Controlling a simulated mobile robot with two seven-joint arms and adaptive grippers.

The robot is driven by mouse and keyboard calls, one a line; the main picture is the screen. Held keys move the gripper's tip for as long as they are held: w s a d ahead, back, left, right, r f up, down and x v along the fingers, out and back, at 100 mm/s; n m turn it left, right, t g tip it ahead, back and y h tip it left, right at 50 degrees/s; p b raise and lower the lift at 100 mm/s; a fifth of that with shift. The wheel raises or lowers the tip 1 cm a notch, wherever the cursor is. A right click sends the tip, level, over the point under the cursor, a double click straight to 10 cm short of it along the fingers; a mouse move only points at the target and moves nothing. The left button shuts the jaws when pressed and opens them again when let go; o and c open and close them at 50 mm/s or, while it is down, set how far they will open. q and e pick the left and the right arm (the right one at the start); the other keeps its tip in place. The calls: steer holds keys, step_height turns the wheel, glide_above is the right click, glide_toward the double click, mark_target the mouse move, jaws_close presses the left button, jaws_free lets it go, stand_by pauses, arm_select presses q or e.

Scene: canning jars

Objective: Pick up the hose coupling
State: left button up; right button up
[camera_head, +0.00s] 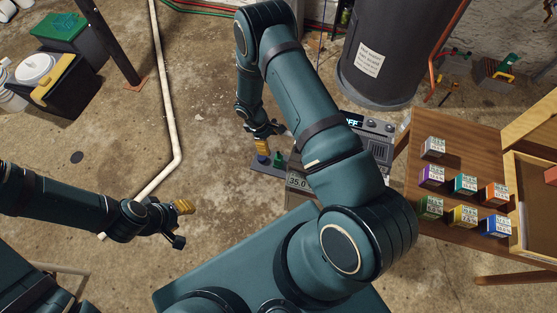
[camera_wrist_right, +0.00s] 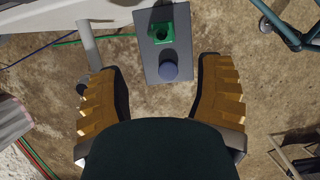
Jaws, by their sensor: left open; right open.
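I cannot tell for certain which of the two is the hose coupling. My right gripper (camera_wrist_right: 160,66) is open, its orange-padded fingers on either side of the plate's near end, with nothing between them in contact. In the head view, my right gripper (camera_head: 268,144) is over the plate, beside the green piece (camera_head: 279,160). My left gripper (camera_head: 181,222) is open and empty, apart to the left above the floor.
A grey device with a lit display (camera_head: 370,122) stands right of the plate. A wooden table (camera_head: 458,151) with several coloured boxes is farther right. A dark cylinder tank (camera_head: 385,60) stands behind. A white pipe (camera_head: 163,85) runs along the floor at left.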

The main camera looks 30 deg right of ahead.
mark_target(278, 157)
steer(key=b+x, duration=0.1)
steer(key=x, duration=0.6)
steer(key=shift+f, duration=0.1)
steer(key=shift+s+b+x, duration=0.15)
steer(key=shift+b+x, duration=0.05)
steer(key=shift+x, duration=1.15)
steer(key=shift+s+b+x, duration=0.15)
steer(key=shift+b+x, duration=0.05)
steer(key=shift+x, duration=1.1)
steer(key=shift+s, duration=0.1)
jaws_close()
